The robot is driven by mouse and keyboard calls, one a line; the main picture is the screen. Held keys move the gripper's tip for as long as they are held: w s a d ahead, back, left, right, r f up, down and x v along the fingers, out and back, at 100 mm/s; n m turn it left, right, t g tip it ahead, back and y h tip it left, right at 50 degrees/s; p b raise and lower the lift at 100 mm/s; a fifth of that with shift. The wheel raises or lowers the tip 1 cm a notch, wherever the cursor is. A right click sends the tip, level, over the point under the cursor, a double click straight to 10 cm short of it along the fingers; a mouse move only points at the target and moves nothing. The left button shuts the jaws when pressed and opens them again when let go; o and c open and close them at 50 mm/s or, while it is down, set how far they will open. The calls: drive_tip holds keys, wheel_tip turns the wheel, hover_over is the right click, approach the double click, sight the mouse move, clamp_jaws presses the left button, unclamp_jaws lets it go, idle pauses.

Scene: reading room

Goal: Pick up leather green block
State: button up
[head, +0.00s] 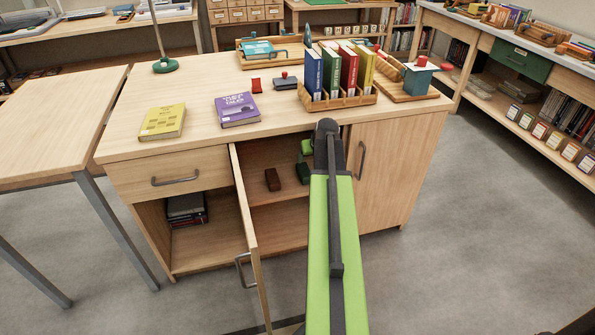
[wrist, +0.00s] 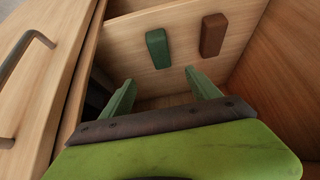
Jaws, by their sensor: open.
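In the head view my arm hides part of the gripper at the cabinet opening. The brown block also shows in the wrist view (wrist: 213,35), to the right of the green one.
The open cabinet door (head: 243,225) stands left of my arm. A closed door (head: 385,170) is on the right. The cabinet top above holds books (head: 162,122) and a wooden book rack (head: 340,101). A side wall (wrist: 275,75) is close in the wrist view.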

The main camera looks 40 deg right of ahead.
sight(304, 170)
drive_tip(key=b+x, duration=1.5)
drive_tip(key=x, duration=0.2)
drive_tip(key=shift+w+f, duration=0.1)
drive_tip(key=shift+f, duration=0.3)
drive_tip(key=shift+a+r, duration=0.1)
drive_tip(key=shift+r, duration=0.05)
clamp_jaws()
